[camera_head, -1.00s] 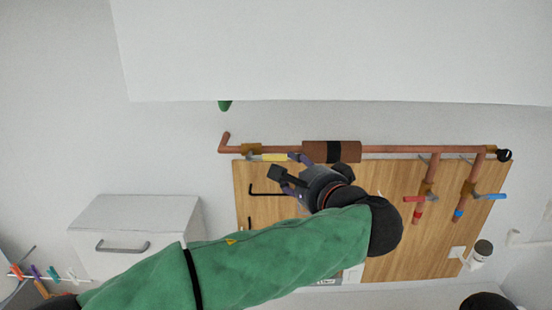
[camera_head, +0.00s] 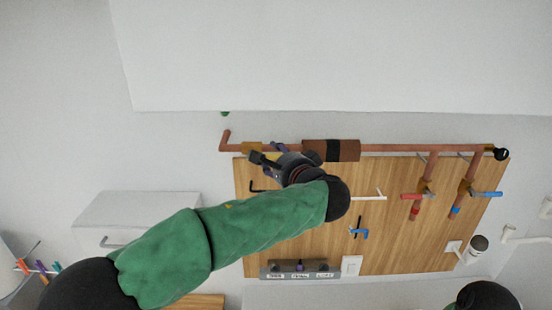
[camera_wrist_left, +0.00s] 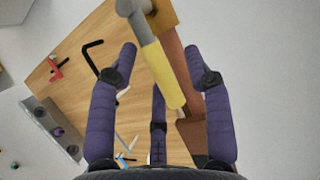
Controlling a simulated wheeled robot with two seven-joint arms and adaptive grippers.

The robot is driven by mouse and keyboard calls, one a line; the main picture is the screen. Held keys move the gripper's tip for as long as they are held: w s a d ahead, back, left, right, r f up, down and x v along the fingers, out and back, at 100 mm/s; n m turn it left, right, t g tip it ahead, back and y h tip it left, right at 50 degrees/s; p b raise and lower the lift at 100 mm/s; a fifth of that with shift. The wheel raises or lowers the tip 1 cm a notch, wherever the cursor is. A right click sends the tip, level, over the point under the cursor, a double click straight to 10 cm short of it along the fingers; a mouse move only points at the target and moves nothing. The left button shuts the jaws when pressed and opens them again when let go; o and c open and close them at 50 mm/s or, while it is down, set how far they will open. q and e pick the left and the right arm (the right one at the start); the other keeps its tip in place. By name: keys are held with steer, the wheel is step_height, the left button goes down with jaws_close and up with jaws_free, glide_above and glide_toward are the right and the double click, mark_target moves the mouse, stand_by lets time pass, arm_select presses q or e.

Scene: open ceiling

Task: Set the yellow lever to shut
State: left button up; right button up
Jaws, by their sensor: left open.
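The yellow lever (camera_wrist_left: 162,76) shows in the left wrist view. It has a grey root and runs nearly parallel to the copper pipe (camera_wrist_left: 178,62), beside it. In the head view the lever is hidden behind my left gripper (camera_head: 262,163); its brass valve body (camera_head: 251,147) shows just above. My left gripper is open, with purple fingers (camera_wrist_left: 163,55) on either side of the lever in the wrist view. The lever lies between them, and I see no clear contact. A further purple finger (camera_wrist_left: 158,120) is below. My right gripper is not in view.
The wooden board (camera_head: 400,250) carries a red-handled valve (camera_head: 414,197), a blue-handled valve (camera_head: 487,194) and black hooks (camera_head: 257,189). A brown sleeve (camera_head: 345,150) wraps the pipe right of my gripper. A white cabinet (camera_head: 135,215) stands left. A white overhang (camera_head: 330,60) is above.

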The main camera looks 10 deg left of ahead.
arm_select(q)
jaws_close()
steer(key=shift+f, duration=0.15)
steer(key=a+f+m+t+b, duration=0.2)
steer(key=a+m+t+b, duration=0.1)
steer(key=m+b, duration=0.4)
steer(key=s+a+f+m+t+b, duration=0.1)
steer(key=a+f+m+t+b, duration=0.2)
steer(key=m+b, duration=0.5)
steer(key=shift+s+a+f+m+t, duration=0.25)
steer(key=shift+m+t, duration=0.45)
steer(key=shift+m, duration=1.5)
steer(key=shift+w+h, duration=0.1)
steer(key=shift+h, duration=0.2)
jaws_free()
